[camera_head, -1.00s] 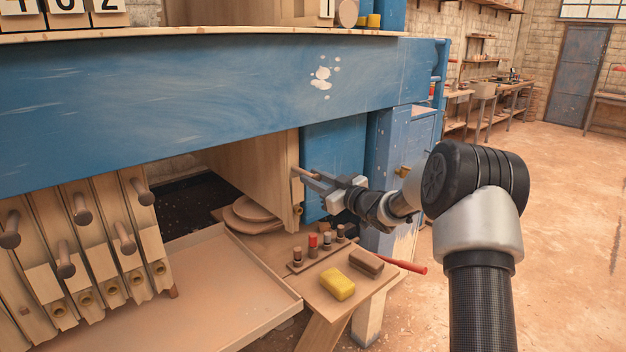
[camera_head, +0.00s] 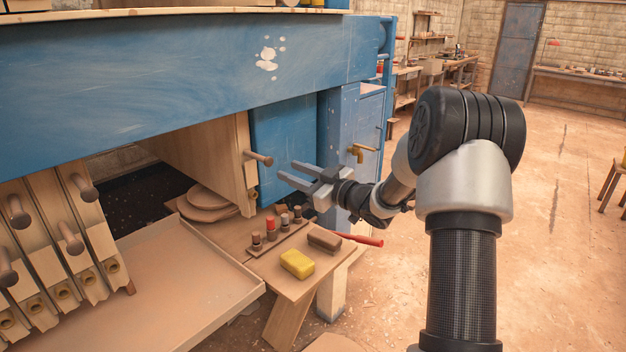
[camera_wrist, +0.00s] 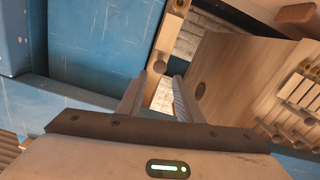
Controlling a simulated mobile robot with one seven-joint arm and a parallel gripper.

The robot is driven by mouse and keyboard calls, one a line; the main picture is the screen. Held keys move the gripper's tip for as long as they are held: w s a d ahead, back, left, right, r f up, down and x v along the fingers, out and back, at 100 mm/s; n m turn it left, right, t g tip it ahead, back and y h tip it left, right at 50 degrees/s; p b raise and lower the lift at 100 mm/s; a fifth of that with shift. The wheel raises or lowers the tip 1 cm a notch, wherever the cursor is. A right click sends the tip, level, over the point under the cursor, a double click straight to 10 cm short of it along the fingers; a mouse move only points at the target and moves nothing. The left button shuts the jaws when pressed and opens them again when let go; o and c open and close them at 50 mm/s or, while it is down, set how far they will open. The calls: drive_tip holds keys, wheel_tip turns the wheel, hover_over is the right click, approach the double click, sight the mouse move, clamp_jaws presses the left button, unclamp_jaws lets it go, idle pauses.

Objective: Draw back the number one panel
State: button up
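A tall wooden panel (camera_head: 205,163) stands under the blue beam, apart from the other panels and close to the blue end block (camera_head: 283,140). A round wooden peg handle (camera_head: 259,159) sticks out of its front edge. My gripper (camera_head: 287,171) is open and empty, its fingertips a short way to the right of the peg and clear of it in the head view. In the wrist view the peg's round end (camera_wrist: 160,67) shows ahead, between the two spread fingers. No number on this panel is visible now.
Several pegged panels (camera_head: 62,240) stand packed at the left. A tray (camera_head: 190,290) lies below the beam. A small bench (camera_head: 285,285) holds a yellow sponge (camera_head: 297,263), a brown block (camera_head: 324,240) and several small pegs. A brass tap (camera_head: 360,152) sticks out right. Open floor lies further right.

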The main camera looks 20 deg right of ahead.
drive_tip(key=v, duration=0.6)
drive_tip(key=shift+s+d, duration=0.25)
drive_tip(key=shift+s, duration=0.05)
